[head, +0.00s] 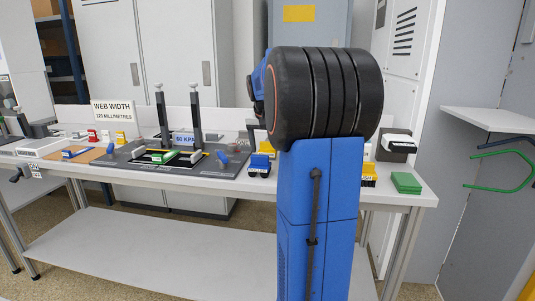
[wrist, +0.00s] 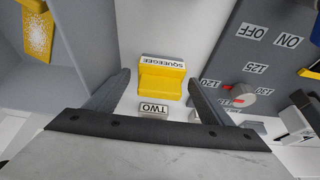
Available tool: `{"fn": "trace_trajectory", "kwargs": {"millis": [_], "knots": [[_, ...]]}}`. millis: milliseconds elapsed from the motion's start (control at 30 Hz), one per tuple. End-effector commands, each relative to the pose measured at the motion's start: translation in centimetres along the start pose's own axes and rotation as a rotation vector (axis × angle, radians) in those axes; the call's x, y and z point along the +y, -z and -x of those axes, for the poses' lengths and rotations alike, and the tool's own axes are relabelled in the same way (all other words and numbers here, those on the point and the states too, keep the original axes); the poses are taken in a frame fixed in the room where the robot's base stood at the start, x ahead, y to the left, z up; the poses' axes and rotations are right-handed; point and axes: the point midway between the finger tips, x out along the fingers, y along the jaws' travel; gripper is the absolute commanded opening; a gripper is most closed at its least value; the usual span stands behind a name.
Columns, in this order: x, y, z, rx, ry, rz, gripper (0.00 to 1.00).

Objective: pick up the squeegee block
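The yellow squeegee block (wrist: 160,86) lies near the middle of the wrist view, with a white label reading SQUEEGEE on its far edge. My gripper (wrist: 160,82) is open, its two dark fingers spread to the left and right of the block in this view. I see a gap on each side and no contact; the height of the fingers over the block is hard to tell. In the head view my blue arm hides the gripper, and I cannot make out the block there for sure.
A small block labelled TWO (wrist: 155,108) sits just below the squeegee block. A grey panel (wrist: 250,55) with a red-marked dial is at right, a yellow speckled piece (wrist: 37,32) at upper left. A green block (head: 406,183) lies at the bench's right end.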

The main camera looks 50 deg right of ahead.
Motion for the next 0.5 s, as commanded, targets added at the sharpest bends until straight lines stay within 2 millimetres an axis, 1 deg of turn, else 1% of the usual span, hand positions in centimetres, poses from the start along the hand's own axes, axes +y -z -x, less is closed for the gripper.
{"fn": "trace_trajectory", "kwargs": {"millis": [33, 67, 100, 167, 400, 500], "knots": [[0.00, 0.00, 0.01, 0.000, 0.000, 0.000, 0.62], [0.00, 0.00, 0.01, 0.000, 0.000, 0.000, 0.55], [0.00, 0.00, 0.02, 0.000, 0.000, 0.000, 0.46], [0.00, 0.00, 0.02, 0.000, 0.000, 0.000, 0.31], [0.00, 0.02, 0.06, 0.000, 0.000, 0.000, 0.30], [-0.01, 0.18, 0.40, 0.001, 0.000, 0.000, 0.30]]}}
